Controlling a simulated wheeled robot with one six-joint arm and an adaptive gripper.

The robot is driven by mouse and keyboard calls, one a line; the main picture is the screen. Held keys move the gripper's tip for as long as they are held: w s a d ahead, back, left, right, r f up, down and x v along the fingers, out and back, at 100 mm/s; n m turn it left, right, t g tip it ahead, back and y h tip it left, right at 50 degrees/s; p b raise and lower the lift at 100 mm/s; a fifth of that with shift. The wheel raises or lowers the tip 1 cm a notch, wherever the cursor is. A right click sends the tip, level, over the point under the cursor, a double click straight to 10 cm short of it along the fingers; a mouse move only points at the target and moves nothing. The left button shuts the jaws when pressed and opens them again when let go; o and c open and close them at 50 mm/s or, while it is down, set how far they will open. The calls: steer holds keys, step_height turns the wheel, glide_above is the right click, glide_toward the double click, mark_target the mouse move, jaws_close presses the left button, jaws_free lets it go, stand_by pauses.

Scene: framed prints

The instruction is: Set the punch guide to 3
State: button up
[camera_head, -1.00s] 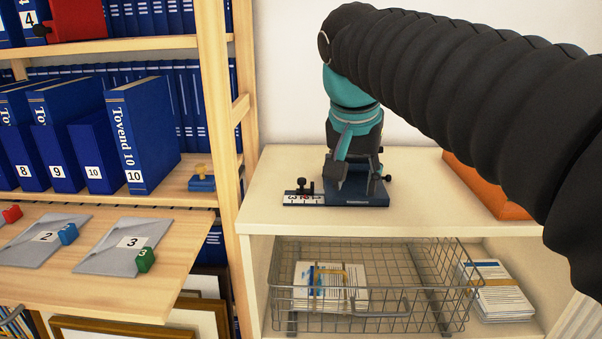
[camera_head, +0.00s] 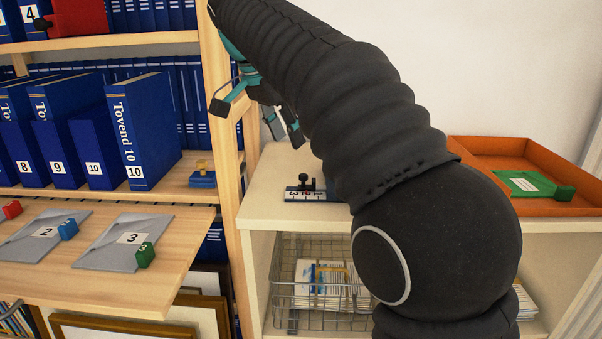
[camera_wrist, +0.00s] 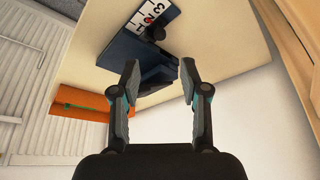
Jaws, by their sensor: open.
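The hole punch (camera_wrist: 127,47) stands on the cream cabinet top; in the head view my arm hides most of it. Its guide is a white scale strip (camera_head: 303,195) marked 1, 2, 3, with a black knob (camera_head: 306,182) beside it. In the wrist view the strip (camera_wrist: 146,22) and knob (camera_wrist: 156,33) lie beyond my fingertips; I cannot tell exactly which number the knob marks. My gripper (camera_head: 257,122) is open and empty, above and left of the guide in the head view. Its two fingers (camera_wrist: 160,68) are spread in the wrist view, apart from the punch.
A wooden shelf (camera_head: 222,120) with blue binders stands close on the left, its upright near my gripper. An orange tray (camera_head: 530,150) with a green folder sits right on the cabinet top (camera_head: 262,205). A wire basket (camera_head: 290,260) with papers is below. A yellow-handled blue stamp (camera_head: 203,177) is on the shelf.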

mark_target(303, 175)
steer(key=b+x, duration=0.1)
steer(key=x, duration=0.8)
steer(key=shift+w+d+f+b, duration=0.1)
steer(key=shift+w+f+b, duration=0.05)
steer(key=shift+f+b, duration=0.25)
jaws_close()
steer(key=shift+r, duration=0.1)
